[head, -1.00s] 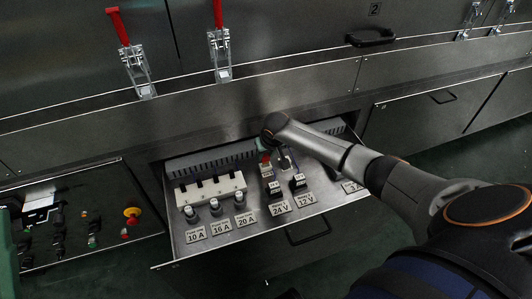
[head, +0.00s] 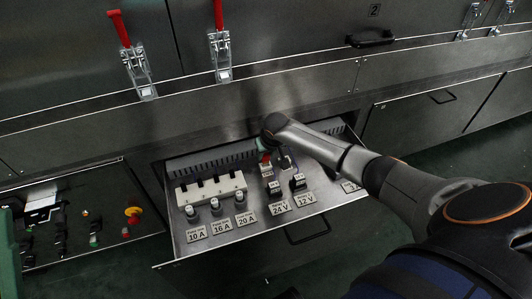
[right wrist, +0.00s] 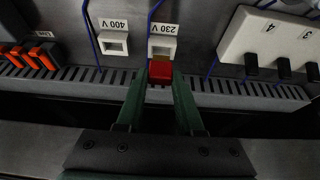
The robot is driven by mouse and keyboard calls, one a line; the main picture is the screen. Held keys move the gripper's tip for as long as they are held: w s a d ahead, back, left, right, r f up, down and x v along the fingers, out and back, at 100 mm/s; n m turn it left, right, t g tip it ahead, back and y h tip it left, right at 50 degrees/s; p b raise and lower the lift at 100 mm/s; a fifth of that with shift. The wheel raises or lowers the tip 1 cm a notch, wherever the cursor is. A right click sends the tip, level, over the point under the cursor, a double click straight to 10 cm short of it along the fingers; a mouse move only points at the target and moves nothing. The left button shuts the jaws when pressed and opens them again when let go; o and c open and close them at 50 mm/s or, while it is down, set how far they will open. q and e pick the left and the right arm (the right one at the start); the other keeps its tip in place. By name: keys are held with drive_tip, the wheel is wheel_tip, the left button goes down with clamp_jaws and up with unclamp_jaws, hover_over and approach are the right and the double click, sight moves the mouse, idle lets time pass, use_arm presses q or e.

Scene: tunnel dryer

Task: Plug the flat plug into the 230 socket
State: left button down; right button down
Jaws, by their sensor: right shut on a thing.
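My right gripper (right wrist: 160,85) is shut on the red plug (right wrist: 160,71), held between its green fingers in the right wrist view. The plug is at the near edge of the white socket labelled 230 V (right wrist: 162,48), and part of the socket's opening shows beyond it. I cannot tell whether plug and socket touch; the prongs are hidden. A similar socket labelled 400 V (right wrist: 113,43) is to its left. In the head view the red plug (head: 265,157) shows at the drawer's back, below my right gripper (head: 267,148).
The open drawer (head: 215,245) also holds a white block (head: 211,189) with black switches, several fuses and two black plugs labelled 24 V and 12 V. A slotted grey duct (right wrist: 220,93) runs beside the sockets. An open control tray (head: 75,255) lies at left.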

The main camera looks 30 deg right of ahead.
idle(0.4)
drive_tip(key=shift+p, duration=0.4)
drive_tip(key=shift+p, duration=0.35)
idle(0.4)
drive_tip(key=shift+f+b, duration=0.85)
drive_tip(key=shift+f, duration=0.4)
drive_tip(key=shift+c, duration=2.3)
unclamp_jaws()
